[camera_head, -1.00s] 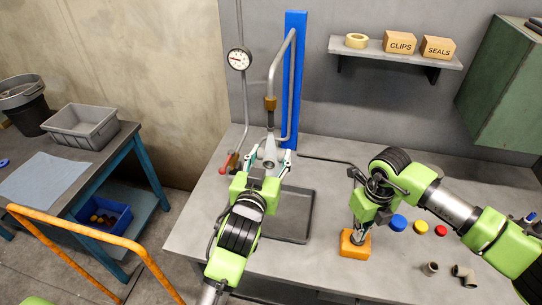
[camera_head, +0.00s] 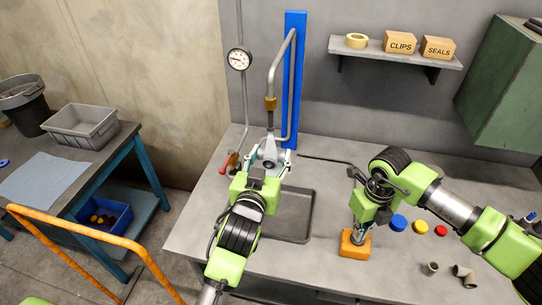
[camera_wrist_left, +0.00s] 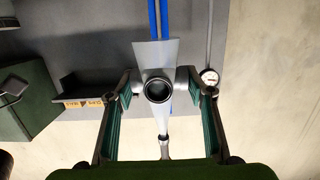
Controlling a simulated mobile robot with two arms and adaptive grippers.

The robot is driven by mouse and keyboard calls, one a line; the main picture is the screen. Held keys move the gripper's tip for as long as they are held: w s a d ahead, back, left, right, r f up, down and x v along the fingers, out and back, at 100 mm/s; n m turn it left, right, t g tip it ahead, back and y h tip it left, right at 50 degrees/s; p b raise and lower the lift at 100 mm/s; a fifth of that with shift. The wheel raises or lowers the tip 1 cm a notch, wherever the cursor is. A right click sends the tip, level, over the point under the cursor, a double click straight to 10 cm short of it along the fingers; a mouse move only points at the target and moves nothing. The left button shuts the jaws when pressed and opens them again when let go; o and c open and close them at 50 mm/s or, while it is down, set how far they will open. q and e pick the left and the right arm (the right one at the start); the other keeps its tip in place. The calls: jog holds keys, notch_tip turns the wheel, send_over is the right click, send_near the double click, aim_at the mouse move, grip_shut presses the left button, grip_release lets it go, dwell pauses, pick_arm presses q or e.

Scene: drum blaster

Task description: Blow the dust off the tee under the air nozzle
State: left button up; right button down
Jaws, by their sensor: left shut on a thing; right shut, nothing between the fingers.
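The grey metal tee (camera_head: 270,154) is between the fingers of my left gripper (camera_head: 268,163), which is shut on it. In the left wrist view the tee (camera_wrist_left: 158,90) shows a round open mouth facing the camera, with a finger pressed on each side. The air nozzle (camera_head: 270,118) hangs just above the tee, at the end of a bent grey pipe with a brass fitting. Dust is too small to make out. My right gripper (camera_head: 361,237) is shut and empty, its fingertips over the top of an orange block (camera_head: 353,250); I cannot tell if they touch it.
A dark tray (camera_head: 296,237) lies right of my left gripper. Blue, yellow and red caps (camera_head: 421,227) and small pipe fittings (camera_head: 464,276) lie at the right. A red-handled valve (camera_head: 229,162) and a gauge (camera_head: 239,59) are left of the nozzle. An orange rail (camera_head: 85,233) stands at left.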

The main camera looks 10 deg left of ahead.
jog(key=shift+r, duration=3.5)
pick_arm(q)
jog(key=shift+s+p, duration=0.65)
jog(key=shift+s, duration=2)
send_near(268, 164)
jog(key=shift+w+f, duration=0.3)
jog(key=shift+w, duration=0.3)
jog(key=shift+w+f, duration=0.3)
jog(key=shift+w, duration=0.3)
pick_arm(e)
jog(key=shift+r, duration=0.85)
pick_arm(q)
jog(key=shift+f, duration=0.1)
